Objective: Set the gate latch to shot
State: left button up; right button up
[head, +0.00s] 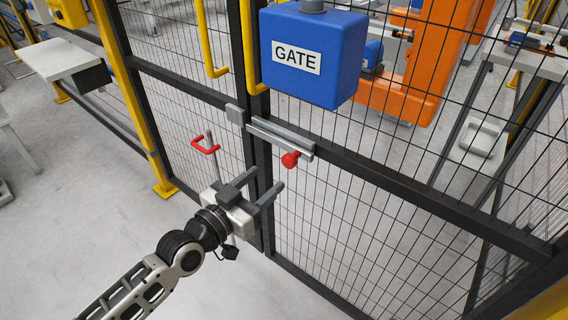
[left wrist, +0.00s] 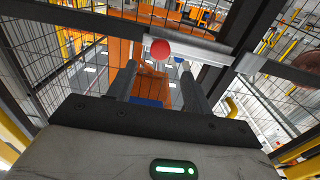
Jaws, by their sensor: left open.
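The gate latch (head: 280,138) is a grey bolt and rail on the dark crossbar of the mesh gate. Its round red knob (head: 290,160) hangs near the rail's right end. A grey block (head: 235,115) sits at the rail's left end. My left gripper (head: 266,178) is open and empty, below and left of the knob and apart from it. In the left wrist view, the knob (left wrist: 160,48) shows just beyond the open fingertips (left wrist: 158,68), between their lines, with the rail (left wrist: 200,50) behind. How far the bolt enters the block is unclear. My right gripper is not in view.
A blue box marked GATE (head: 313,55) is above the latch. A red U-shaped handle (head: 205,145) stands left of my gripper. A yellow bar (head: 207,40) runs down the fence at the left. Orange machinery (head: 430,65) is behind the mesh.

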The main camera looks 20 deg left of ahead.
aim_at(287, 162)
pick_arm(q)
jog(key=x, duration=0.7)
jog(key=shift+f, duration=0.1)
jog(key=shift+w+d, duration=0.15)
jog(key=shift+w, duration=0.1)
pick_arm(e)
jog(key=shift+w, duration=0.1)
